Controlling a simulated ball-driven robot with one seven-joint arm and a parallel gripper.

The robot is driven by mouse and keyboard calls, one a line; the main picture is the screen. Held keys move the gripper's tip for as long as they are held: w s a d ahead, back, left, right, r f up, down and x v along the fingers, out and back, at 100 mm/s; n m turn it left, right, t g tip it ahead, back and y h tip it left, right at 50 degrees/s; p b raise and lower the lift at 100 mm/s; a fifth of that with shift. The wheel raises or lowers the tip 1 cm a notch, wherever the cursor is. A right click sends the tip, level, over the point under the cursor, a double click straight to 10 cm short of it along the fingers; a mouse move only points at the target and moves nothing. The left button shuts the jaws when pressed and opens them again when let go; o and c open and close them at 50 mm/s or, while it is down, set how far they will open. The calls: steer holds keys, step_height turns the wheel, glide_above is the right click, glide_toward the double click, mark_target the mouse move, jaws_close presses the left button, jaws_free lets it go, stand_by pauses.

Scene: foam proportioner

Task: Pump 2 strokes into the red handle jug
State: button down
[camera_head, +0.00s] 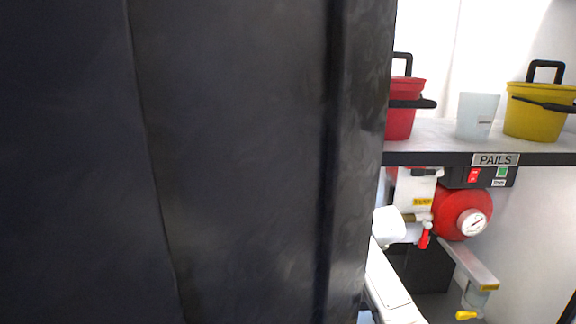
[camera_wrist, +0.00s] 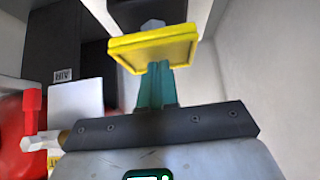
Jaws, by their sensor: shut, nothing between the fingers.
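My gripper (camera_wrist: 157,70) shows in the wrist view as shut teal fingers with nothing between them. A yellow rectangular piece (camera_wrist: 150,48) lies directly beyond the fingertips, with a grey knob behind it; I cannot tell whether they touch. In the head view, a red round tank with a gauge (camera_head: 463,213) sits under the shelf. A red valve lever (camera_head: 425,236) is to its left, and a grey bar with a yellow-tipped lever (camera_head: 467,315) is below it. I cannot pick out a red handle jug or a clear pump handle.
A dark panel (camera_head: 200,160) hides most of the head view. A shelf marked PAILS (camera_head: 440,140) carries a red pail (camera_head: 402,122), a white cup (camera_head: 478,115) and a yellow pail (camera_head: 535,112). Red (camera_head: 474,175) and green (camera_head: 502,172) switches sit under its edge.

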steer(key=shift+r+p, duration=2.05)
steer(key=shift+r, duration=0.7)
steer(key=shift+f, duration=0.2)
steer(key=shift+f+b, duration=2.15)
steer(key=shift+f, duration=0.7)
steer(key=shift+r, duration=0.1)
steer(key=shift+r+p, duration=2.2)
steer(key=shift+r, duration=0.7)
